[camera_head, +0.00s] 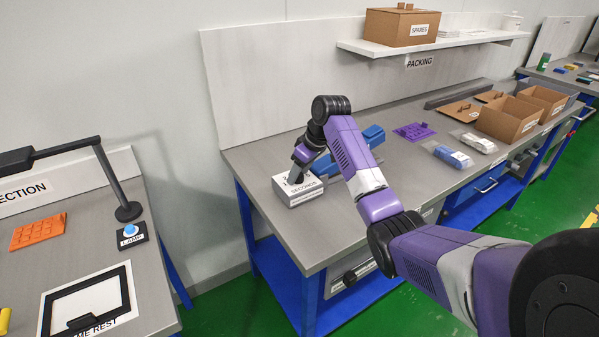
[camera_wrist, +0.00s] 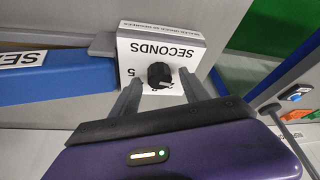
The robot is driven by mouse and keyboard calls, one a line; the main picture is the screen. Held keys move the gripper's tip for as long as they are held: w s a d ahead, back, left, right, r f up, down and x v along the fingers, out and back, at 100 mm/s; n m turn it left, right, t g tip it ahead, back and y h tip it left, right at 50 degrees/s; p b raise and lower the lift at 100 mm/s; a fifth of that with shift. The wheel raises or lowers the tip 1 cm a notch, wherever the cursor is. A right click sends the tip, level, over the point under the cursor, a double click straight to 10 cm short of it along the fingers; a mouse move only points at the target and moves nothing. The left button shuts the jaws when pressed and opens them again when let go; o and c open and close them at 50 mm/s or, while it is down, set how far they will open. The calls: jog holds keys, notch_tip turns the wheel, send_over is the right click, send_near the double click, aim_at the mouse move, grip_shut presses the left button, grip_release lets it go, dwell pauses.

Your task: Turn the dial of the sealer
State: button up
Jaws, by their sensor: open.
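The sealer's dial (camera_wrist: 159,75) is a small black knob on a white face marked SECONDS. In the wrist view, my gripper (camera_wrist: 158,88) is open, with one finger on each side of the dial. I cannot tell whether the fingers touch it. In the head view, the grey and white dial box (camera_head: 298,190) sits at the left end of the packing bench, and my gripper (camera_head: 302,158) is over it. The dial is hidden in that view. The sealer's blue bar (camera_wrist: 60,82) lies beside the box in the wrist view.
The packing bench (camera_head: 375,200) also carries a purple part (camera_head: 414,131), bagged items (camera_head: 447,155) and open cardboard boxes (camera_head: 508,118). A shelf (camera_head: 440,42) holds a SPARES box (camera_head: 402,26). A separate inspection bench (camera_head: 150,285) with a lamp stands at left.

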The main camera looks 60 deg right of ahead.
grip_shut()
